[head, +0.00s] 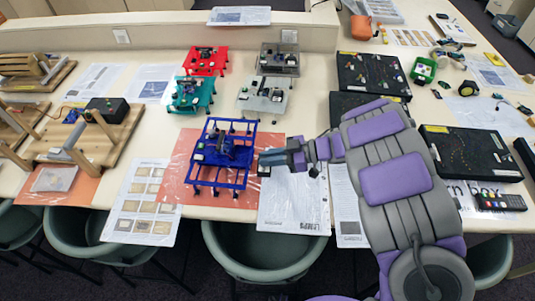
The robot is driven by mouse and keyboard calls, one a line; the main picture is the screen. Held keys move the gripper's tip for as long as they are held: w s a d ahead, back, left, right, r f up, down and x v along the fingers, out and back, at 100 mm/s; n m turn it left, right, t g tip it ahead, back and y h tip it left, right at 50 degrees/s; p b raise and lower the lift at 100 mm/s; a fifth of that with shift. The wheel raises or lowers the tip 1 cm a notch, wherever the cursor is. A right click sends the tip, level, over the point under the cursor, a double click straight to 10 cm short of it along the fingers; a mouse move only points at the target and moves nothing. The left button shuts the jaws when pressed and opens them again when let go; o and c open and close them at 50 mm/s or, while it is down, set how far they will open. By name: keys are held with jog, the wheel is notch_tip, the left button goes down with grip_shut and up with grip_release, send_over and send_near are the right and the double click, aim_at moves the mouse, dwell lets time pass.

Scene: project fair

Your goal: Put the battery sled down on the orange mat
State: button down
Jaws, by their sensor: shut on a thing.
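My gripper (272,158) reaches in from the right and points left, just right of the blue frame. Its jaws are shut on a small dark piece (264,170) at their tip, which I take for the battery sled. The piece is small and partly hidden by the fingers. It shows over the edge of a printed sheet; I cannot tell its height. The orange mat (181,185) lies to the left on the table. A blue open frame with legs (225,180) stands on the mat and covers much of it. Bare mat shows around the frame.
Red (205,60), teal (192,95), white (263,97) and grey (279,60) frames stand behind. Printed sheets (145,200) flank the mat. Black boards (470,152) lie right, partly behind my arm. Wooden rigs (85,145) stand left, by another orange sheet (80,190). Green chairs (265,250) line the front edge.

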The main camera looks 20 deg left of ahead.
jog(key=w+f, duration=0.1)
jog(key=w+a+f+b, duration=0.1)
jog(key=w, duration=0.1)
jog(key=w+a+f+b, duration=0.1)
jog(key=f, duration=0.1)
jog(key=shift+w+a, duration=0.15)
jog(key=shift+w, duration=0.15)
jog(key=shift+a+f, duration=0.1)
jog(key=shift+a, duration=0.15)
jog(key=shift+a+f, duration=0.3)
jog(key=shift+a, duration=0.05)
jog(key=shift+f, duration=0.15)
jog(key=shift+s+d+f, duration=0.1)
jog(key=shift+d+f, duration=0.05)
jog(key=shift+d, duration=0.25)
jog(key=c, duration=1.1)
grip_release()
jog(key=shift+f, duration=0.1)
